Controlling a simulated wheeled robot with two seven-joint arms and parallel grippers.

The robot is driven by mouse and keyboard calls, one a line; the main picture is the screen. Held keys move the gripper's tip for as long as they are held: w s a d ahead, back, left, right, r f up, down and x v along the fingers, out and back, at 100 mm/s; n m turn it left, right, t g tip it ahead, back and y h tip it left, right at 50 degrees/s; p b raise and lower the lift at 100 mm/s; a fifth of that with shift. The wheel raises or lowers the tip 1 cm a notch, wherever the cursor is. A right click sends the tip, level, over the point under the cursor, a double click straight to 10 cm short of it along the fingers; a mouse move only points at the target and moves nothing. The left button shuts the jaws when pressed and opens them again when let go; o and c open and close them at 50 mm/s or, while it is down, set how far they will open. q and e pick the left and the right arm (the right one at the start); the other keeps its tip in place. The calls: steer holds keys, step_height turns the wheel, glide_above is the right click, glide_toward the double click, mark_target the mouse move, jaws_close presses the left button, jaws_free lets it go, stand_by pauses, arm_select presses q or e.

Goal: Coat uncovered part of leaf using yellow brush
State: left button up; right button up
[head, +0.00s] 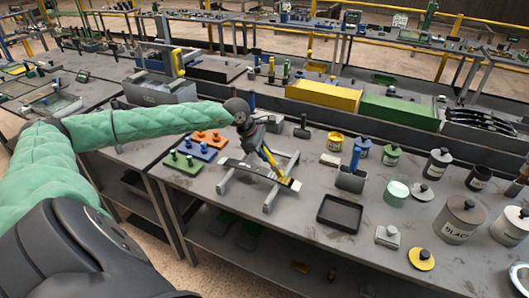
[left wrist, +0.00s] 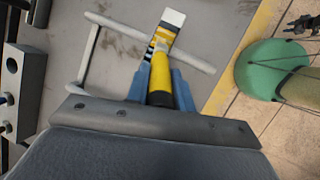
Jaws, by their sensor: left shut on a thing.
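My left gripper (head: 262,146) is shut on the yellow brush (head: 269,158), whose handle points down and right to the leaf (head: 236,164). In the left wrist view the blue-grey fingers (left wrist: 158,84) hold the yellow handle (left wrist: 160,75) from both sides. The leaf is a narrow strip across a pale metal stand (head: 269,202). It has a pale end (left wrist: 173,17), a yellow stretch near it and a dark middle. The bristles are hard to tell from the yellow stretch, so contact is unclear.
A yellow paint can (head: 334,142) and a grey holder (head: 350,179) with a blue-handled tool stand behind right. A black tray (head: 339,213) lies right of the stand. Blue and orange peg blocks sit to its left. Several lidded cans crowd the right side.

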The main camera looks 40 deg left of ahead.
arm_select(q)
steer(key=shift+f, duration=0.25)
steer(key=shift+b, duration=1.45)
steer(key=shift+w+d+f+b, duration=0.15)
steer(key=shift+d+b, duration=0.2)
steer(key=shift+d, duration=0.25)
steer(key=shift+w+d+b, duration=0.1)
steer(key=shift+d+b, duration=0.25)
steer(key=shift+d, duration=0.2)
steer(key=shift+s+a+b, duration=0.15)
steer(key=shift+a+b, duration=0.15)
steer(key=shift+a, duration=0.3)
steer(key=shift+s+a+b, duration=0.15)
steer(key=shift+a+b, duration=0.15)
steer(key=shift+a, duration=0.25)
steer(key=shift+w+d+b, duration=0.15)
steer(key=shift+d+b, duration=0.1)
steer(key=shift+d, duration=0.35)
steer(key=shift+w+d+b, duration=0.15)
steer(key=shift+d+b, duration=0.1)
steer(key=shift+d, duration=0.3)
steer(key=shift+r, duration=0.25)
